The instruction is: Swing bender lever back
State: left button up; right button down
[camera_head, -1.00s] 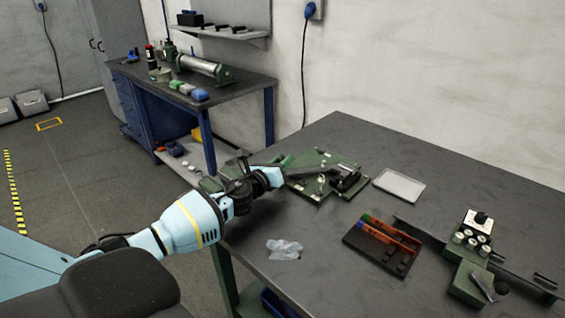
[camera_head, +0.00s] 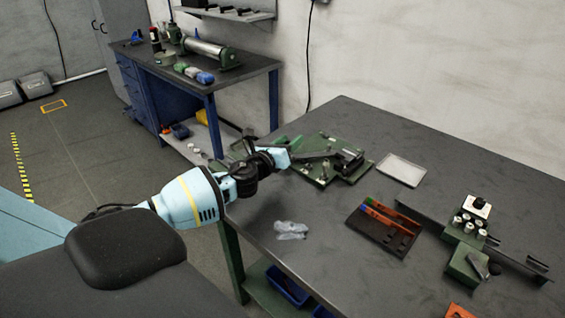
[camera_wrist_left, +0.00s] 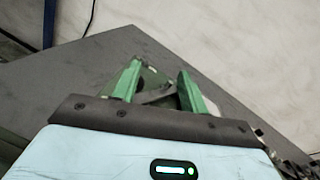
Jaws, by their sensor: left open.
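The bender appears to be the green plate fixture (camera_head: 325,172) near the table's left back edge, with dark and metal parts on top. A grey bar, probably its lever (camera_head: 314,155), lies across its left part. My left gripper (camera_head: 295,149) is at the fixture's left side, partly hidden by my own wrist in the head view. In the left wrist view its two green fingers (camera_wrist_left: 160,72) are spread apart. The grey bar (camera_wrist_left: 158,97) shows between or beyond them; I cannot tell whether they touch it. My right gripper is not in view.
A pale tray (camera_head: 402,170) lies right of the fixture. A dark tray with orange-handled tools (camera_head: 384,227) and a crumpled clear bag (camera_head: 291,230) lie nearer. Another green device (camera_head: 466,262) with a knob stands at right. The table middle is fairly clear.

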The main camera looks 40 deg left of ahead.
pick_arm(q)
jog(key=s+d+r+p, duration=0.1)
jog(key=s+d, duration=0.6)
jog(key=s, duration=0.3)
jog(key=shift+s, duration=0.3)
jog(key=shift+r, duration=0.1)
